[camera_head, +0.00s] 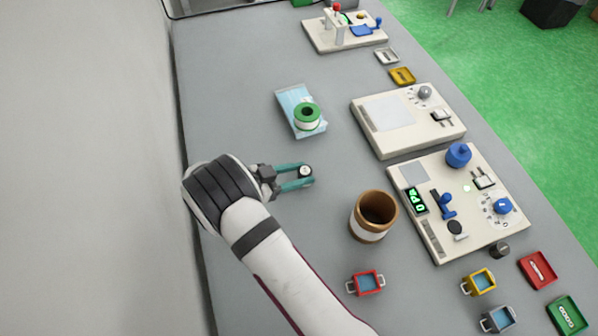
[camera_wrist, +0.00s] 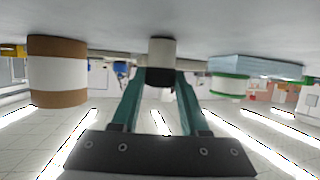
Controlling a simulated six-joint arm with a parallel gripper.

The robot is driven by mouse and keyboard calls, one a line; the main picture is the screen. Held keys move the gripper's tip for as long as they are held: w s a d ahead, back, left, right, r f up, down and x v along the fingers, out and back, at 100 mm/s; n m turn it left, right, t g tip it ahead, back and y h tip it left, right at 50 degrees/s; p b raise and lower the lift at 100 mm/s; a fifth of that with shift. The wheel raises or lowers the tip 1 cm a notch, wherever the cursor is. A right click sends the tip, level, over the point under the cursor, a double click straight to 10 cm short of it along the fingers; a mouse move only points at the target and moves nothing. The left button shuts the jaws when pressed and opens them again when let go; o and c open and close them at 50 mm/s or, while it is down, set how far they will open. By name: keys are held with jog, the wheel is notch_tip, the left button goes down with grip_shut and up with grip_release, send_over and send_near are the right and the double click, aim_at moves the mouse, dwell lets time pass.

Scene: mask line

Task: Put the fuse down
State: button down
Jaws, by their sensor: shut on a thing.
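My gripper (camera_head: 303,173) has teal fingers and is shut on the fuse (camera_head: 305,170) over the left half of the grey table. From above, the fuse shows as a small round pale end with a dark middle. In the wrist view, which looks upside down, the fuse (camera_wrist: 162,54) is a short off-white cylinder with a black part between the fingertips (camera_wrist: 160,88). Its pale end is at or very near the table surface; I cannot tell whether it touches.
A brown and white cup (camera_head: 369,222) stands right of and nearer than my gripper. A green-rimmed roll (camera_head: 307,117) sits on a light blue packet (camera_head: 288,98) behind. A red-framed tray (camera_head: 367,283) lies in front. Control panels (camera_head: 430,240) fill the right side. Table around the fuse is clear.

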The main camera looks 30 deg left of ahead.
jog(key=shift+f, duration=0.1)
jog(key=shift+c, duration=2.1)
grip_release()
